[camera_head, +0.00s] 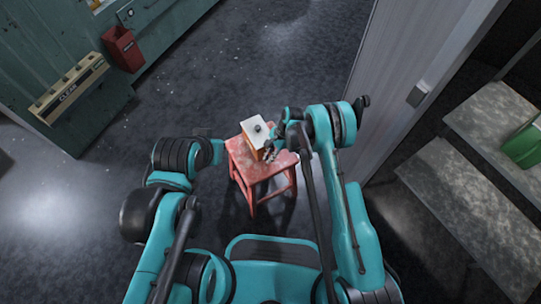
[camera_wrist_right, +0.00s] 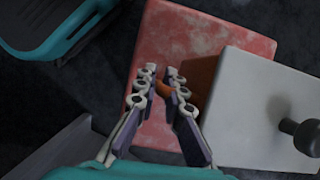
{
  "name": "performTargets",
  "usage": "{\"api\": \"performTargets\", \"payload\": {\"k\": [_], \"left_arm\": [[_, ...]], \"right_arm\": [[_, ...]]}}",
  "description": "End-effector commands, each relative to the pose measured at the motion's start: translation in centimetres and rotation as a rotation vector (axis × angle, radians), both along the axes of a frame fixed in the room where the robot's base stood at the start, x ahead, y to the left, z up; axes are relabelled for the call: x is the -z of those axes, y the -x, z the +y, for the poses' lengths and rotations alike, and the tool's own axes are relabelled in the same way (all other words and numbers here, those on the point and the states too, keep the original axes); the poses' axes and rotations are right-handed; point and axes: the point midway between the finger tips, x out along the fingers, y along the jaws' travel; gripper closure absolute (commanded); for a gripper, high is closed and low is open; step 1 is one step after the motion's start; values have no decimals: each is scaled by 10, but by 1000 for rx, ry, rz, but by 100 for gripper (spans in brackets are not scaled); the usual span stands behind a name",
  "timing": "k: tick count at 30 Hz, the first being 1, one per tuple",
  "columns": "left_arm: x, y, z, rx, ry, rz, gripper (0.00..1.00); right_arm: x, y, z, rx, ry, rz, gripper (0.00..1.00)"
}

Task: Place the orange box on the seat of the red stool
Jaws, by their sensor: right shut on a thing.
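The orange box (camera_head: 247,149) has a white top with a dark knob, and is over the seat of the red stool (camera_head: 247,167). In the right wrist view, its white top (camera_wrist_right: 262,110) fills the right side and covers part of the red seat (camera_wrist_right: 190,32). I cannot tell whether its underside touches the seat. My right gripper (camera_head: 271,153) is at the box's side. Its fingers (camera_wrist_right: 167,82) are shut on a small orange part by the box's orange side. My left arm comes in from the left, but its gripper cannot be made out.
The dark floor around the stool is clear. A grey door or panel (camera_head: 405,65) stands to the right, with shelves (camera_head: 490,120) and a green container (camera_head: 523,146) beyond. A green cabinet wall with a red bin (camera_head: 123,48) is at the upper left.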

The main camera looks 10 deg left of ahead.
Motion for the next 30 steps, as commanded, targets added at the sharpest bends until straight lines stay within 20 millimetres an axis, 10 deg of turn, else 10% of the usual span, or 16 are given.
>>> {"api": "performTargets", "payload": {"k": [14, 17, 30], "left_arm": [[5, 0, 0, 0, 0, 0, 100], [5, 0, 0, 0, 0, 0, 100], [0, 0, 0, 0, 0, 0, 100]], "right_arm": [[12, 0, 0, -1, -2, 0, 100], [13, 0, 0, 0, 0, 0, 70], [-1, -2, -3, 1, 0, 0, 70]]}}
